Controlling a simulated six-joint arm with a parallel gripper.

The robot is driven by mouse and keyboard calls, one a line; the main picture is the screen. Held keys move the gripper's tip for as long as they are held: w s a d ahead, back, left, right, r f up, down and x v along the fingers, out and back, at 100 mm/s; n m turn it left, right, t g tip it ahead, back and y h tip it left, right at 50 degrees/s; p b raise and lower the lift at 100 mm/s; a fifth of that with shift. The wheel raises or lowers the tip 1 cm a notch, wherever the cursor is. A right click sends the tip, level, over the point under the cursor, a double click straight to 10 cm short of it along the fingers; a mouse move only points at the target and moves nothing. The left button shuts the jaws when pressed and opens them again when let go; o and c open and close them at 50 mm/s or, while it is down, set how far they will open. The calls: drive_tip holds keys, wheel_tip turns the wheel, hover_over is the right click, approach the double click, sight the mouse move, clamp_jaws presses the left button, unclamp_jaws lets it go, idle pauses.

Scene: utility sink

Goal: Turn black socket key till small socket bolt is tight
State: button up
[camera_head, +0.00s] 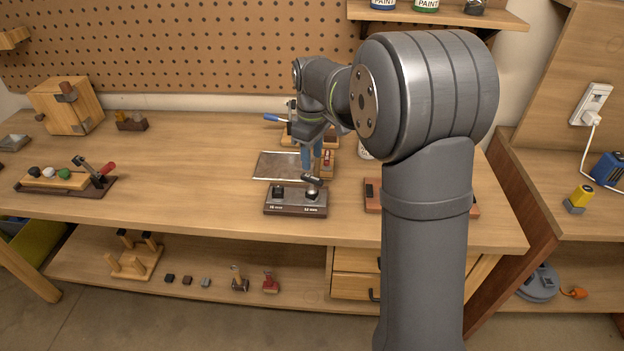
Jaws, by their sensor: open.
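A dark block (295,208) with two white labels, too small to read surely, sits near the front edge of the bench. A black bolt head or socket (279,191) stands on its left half. On its right half, a small black key with a short crossbar (313,181) stands over a rounded metallic piece (312,193); I cannot tell how they fit together. My gripper (311,167) points down just above and behind the key, with its blue fingers open. Whether the fingers touch the key is unclear. The small bolt itself is not clearly visible.
A metal tray (270,167) lies behind the block. A blue-handled tool (277,118) lies further back. A reddish-brown item (373,194) sits to the right, partly hidden by my arm. The bench left of the block is clear up to a wooden rack (60,181).

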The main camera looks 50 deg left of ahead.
sight(312, 177)
wheel_tip(312, 177, down, 10)
drive_tip(key=shift+r, duration=0.2)
